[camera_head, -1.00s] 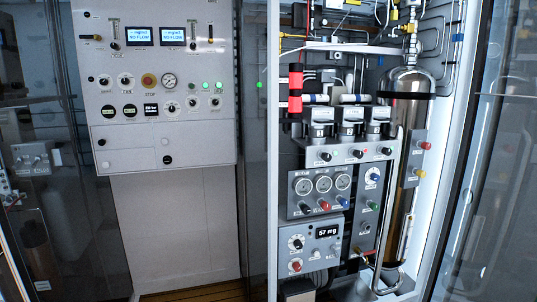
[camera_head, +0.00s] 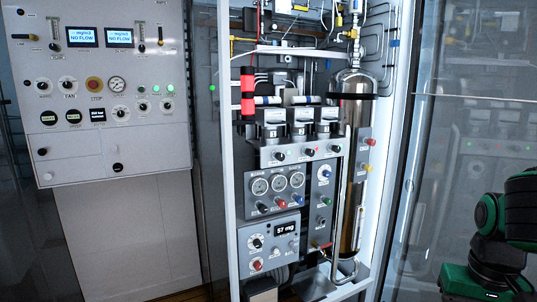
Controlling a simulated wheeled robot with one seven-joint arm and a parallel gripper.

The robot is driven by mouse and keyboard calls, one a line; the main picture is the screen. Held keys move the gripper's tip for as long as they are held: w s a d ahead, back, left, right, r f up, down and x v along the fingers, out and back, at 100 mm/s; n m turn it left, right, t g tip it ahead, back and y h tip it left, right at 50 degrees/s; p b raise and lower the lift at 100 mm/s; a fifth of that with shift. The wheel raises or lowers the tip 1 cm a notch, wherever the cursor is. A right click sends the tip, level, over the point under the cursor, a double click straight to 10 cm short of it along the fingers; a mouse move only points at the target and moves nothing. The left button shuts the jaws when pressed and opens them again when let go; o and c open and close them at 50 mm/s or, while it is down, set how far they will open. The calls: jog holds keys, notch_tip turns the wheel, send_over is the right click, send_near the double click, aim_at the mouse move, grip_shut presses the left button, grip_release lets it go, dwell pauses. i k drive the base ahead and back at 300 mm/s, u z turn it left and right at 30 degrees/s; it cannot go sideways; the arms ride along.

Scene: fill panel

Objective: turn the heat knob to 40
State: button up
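No label reading "heat" can be made out, so I cannot tell which knob is the heat knob. The white control panel (camera_head: 75,165) at the left carries several round dial knobs, including the fan knob (camera_head: 69,85) and a dial knob (camera_head: 120,113) below the gauge. A grey box (camera_head: 247,257) at lower centre has a dial knob (camera_head: 257,242) beside a display reading "57 mg" (camera_head: 287,230). Knob settings are too small to read. My gripper is not in view; only green and black arm links of mine show at the right edge.
An open cabinet frame (camera_head: 231,190) holds gauges, valves and a tall metal cylinder (camera_head: 352,165). A red stop button (camera_head: 94,84) sits among the panel knobs. Pipes and small coloured knobs stick out from the cabinet. A glass door (camera_head: 450,140) stands at the right.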

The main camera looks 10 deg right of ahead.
aim_at(257, 243)
jog(key=k, duration=1.3)
jog(key=u, duration=0.6)
jog(key=i, duration=1.6)
jog(key=z, duration=0.6)
